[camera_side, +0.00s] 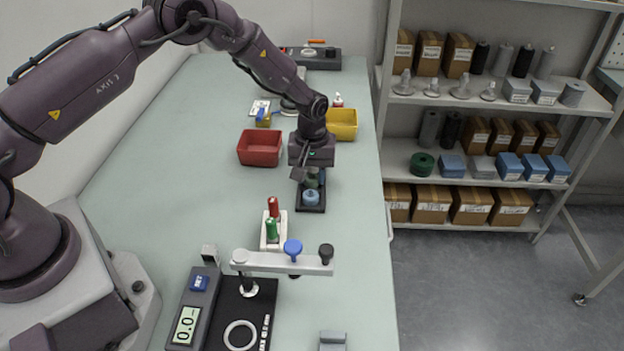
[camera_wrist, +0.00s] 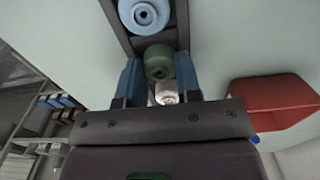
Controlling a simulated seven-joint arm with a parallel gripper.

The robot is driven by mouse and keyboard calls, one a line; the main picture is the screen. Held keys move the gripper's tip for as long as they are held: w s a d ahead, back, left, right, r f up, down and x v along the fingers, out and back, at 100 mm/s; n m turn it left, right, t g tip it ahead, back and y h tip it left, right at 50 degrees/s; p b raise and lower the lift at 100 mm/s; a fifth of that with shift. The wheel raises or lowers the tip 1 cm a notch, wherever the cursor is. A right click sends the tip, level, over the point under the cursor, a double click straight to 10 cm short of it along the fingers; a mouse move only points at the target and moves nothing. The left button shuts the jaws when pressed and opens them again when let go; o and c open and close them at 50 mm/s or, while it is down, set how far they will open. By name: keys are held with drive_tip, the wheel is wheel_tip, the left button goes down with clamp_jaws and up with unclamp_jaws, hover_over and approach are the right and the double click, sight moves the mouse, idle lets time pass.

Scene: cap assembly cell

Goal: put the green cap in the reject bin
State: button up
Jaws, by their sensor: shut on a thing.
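The green cap (camera_side: 312,180) is between the fingers of my gripper (camera_side: 310,179), over the narrow black tray (camera_side: 310,209). In the wrist view the green cap (camera_wrist: 159,62) sits between the two blue-grey fingers (camera_wrist: 158,80), which are shut on it. I cannot tell whether it is clear of the tray. A blue cap (camera_side: 311,197) stands in the tray just in front. A red bin (camera_side: 260,150) is left of my gripper and a yellow bin (camera_side: 342,124) is behind it; both look empty. No readable label marks the reject bin.
The table left of the tray is clear.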

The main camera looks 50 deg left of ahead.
sight(312, 177)
drive_tip(key=shift+r, duration=2.5)
